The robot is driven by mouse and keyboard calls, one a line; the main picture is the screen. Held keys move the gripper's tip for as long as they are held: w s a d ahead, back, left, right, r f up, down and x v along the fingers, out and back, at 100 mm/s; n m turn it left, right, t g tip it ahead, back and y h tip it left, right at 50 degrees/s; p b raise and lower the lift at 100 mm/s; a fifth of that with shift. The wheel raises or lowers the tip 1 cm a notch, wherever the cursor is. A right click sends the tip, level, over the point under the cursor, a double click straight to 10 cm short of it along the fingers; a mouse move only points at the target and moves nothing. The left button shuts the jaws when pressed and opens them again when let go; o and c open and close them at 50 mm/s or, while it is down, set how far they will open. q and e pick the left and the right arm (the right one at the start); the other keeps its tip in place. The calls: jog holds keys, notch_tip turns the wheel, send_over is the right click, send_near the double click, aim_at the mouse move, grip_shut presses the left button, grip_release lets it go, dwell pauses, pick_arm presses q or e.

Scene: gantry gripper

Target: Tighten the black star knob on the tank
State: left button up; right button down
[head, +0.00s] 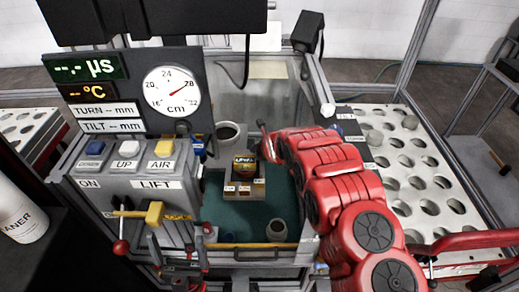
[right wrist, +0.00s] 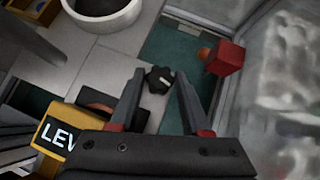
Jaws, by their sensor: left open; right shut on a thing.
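The black star knob (right wrist: 159,80) has a pale mark on top and sits between the fingertips of my right gripper (right wrist: 160,78), which is shut on it. In the head view my red right arm reaches over the tank (head: 262,212); its gripper and the knob are hidden there. The tank has clear walls and a green floor.
A red block (right wrist: 226,57) is right of the knob. A perforated plate (head: 400,170) lies at the right.

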jog(key=m+h+b, duration=0.1)
jog(key=m, duration=0.1)
jog(key=m+h+b, duration=0.1)
jog(key=m+h, duration=0.1)
jog(key=shift+a+f+m+h+b, duration=0.15)
jog(key=shift+a+m+h+b, duration=0.15)
jog(key=shift+a+m, duration=0.1)
jog(key=m+h+b, duration=0.2)
jog(key=m+b, duration=0.1)
jog(key=b, duration=0.1)
jog(key=shift+b, duration=0.3)
jog(key=shift+m+h+b, duration=0.3)
jog(key=shift+h+b, duration=0.1)
jog(key=shift+b, duration=0.5)
jog(key=shift+r+g+b, duration=0.2)
jog(key=shift+g+b, duration=0.1)
jog(key=shift+b, duration=0.05)
jog(key=shift+w+r+m, duration=0.1)
jog(key=shift+m, duration=0.2)
jog(key=shift+c, duration=1.9)
grip_release()
